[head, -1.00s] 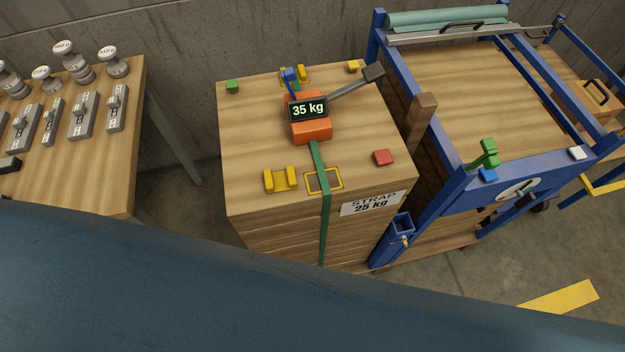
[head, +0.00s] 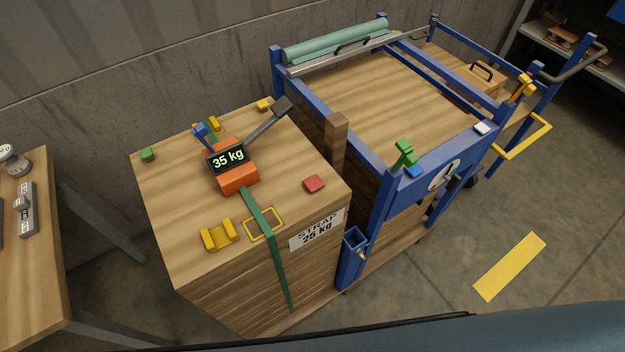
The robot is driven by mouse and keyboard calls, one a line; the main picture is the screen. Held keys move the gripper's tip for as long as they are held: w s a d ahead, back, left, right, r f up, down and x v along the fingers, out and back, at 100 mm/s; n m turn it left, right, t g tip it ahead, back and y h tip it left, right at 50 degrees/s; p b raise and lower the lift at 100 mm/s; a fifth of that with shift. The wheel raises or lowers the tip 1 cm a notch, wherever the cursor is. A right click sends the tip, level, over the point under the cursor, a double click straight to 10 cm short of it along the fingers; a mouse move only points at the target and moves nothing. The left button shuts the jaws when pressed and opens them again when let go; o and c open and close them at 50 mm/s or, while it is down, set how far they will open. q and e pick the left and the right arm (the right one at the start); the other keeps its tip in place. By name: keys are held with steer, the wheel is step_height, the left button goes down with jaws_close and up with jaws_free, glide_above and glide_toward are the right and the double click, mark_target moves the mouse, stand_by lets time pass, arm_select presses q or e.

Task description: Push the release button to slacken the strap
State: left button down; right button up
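An orange strap tensioner (head: 238,179) sits on top of the wooden crate stack (head: 180,195) in the head view. Its display (head: 229,160) reads 35 kg. A grey lever with a dark grip (head: 283,106) sticks up to the right from it, and a blue part (head: 201,132) stands at its back left. A green strap (head: 266,224) runs from the tensioner over the front edge and down. I cannot tell which part is the release button. Neither of my grippers is in view.
On the stack's top are a red block (head: 314,184), a green block (head: 147,155) and a yellow bracket (head: 218,236). A blue-framed cart (head: 380,184) stands close on the right. A wooden table (head: 48,265) stands at the left. Floor is clear at the lower right.

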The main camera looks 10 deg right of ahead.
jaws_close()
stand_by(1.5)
